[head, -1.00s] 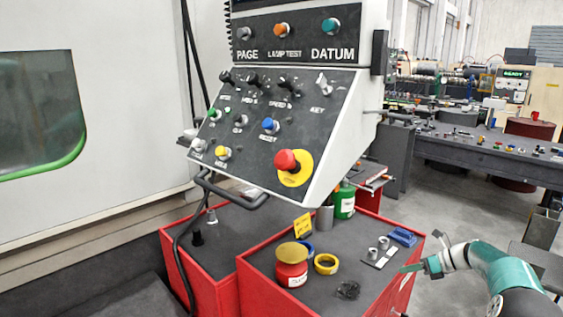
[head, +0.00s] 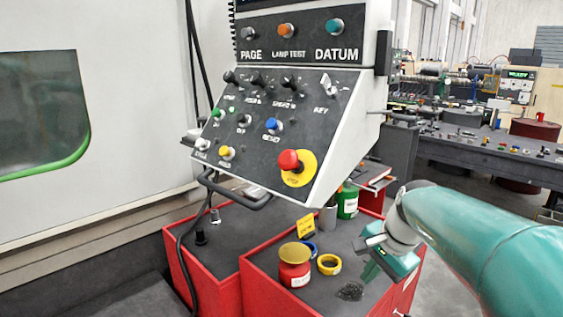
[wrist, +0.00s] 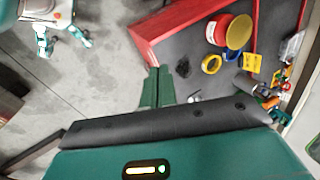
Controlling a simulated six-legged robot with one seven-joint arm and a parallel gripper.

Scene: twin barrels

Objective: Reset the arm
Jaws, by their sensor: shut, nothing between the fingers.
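My gripper (head: 376,266) shows at the right of the head view, at the end of my green arm. My forearm fills the lower right of the head view and hides part of the floor and the cart's right side.
On the cart stand a red can with a yellow lid (head: 295,268), a yellow tape roll (head: 329,264), a dark clump (head: 350,291) and a green bottle (head: 347,202). A control panel with an emergency stop button (head: 290,160) overhangs the cart. Open floor (wrist: 95,70) lies left of the gripper.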

